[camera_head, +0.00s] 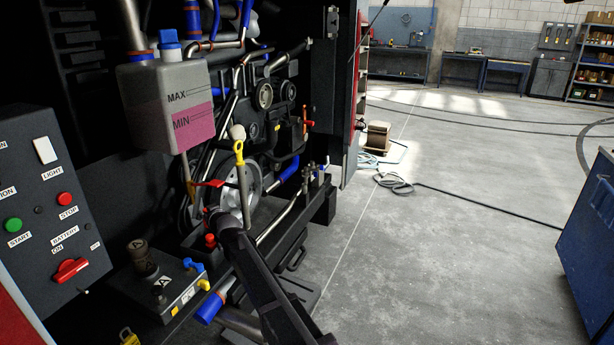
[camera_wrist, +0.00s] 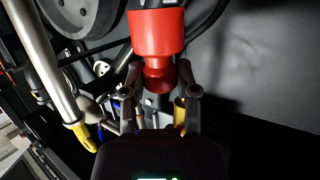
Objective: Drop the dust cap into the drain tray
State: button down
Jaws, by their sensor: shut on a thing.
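My gripper (camera_wrist: 159,84) is shut on a red dust cap (camera_wrist: 157,32), a wide cup with a narrower stem, and its two fingers stand on either side of the stem. In the head view my gripper (camera_head: 213,213) reaches in front of the engine bay, with its tips hard to make out. A dark, flat shape (camera_head: 303,293) low on the floor, partly behind my arm, may be the drain tray; I cannot tell for sure. Its inside is not clearly visible.
A control panel (camera_head: 52,200) and a black box with a knob (camera_head: 160,290) stand at the left. A coolant tank (camera_head: 170,108), a yellow-handled dipstick (camera_head: 239,155) and pipes crowd the bay. Open floor lies to the right, with a blue cabinet (camera_head: 590,240) at the edge.

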jog(key=shift+f+b, duration=0.45)
jog(key=shift+f, duration=0.25)
jog(key=shift+c, duration=1.5)
grip_release()
jog(key=shift+r, duration=0.15)
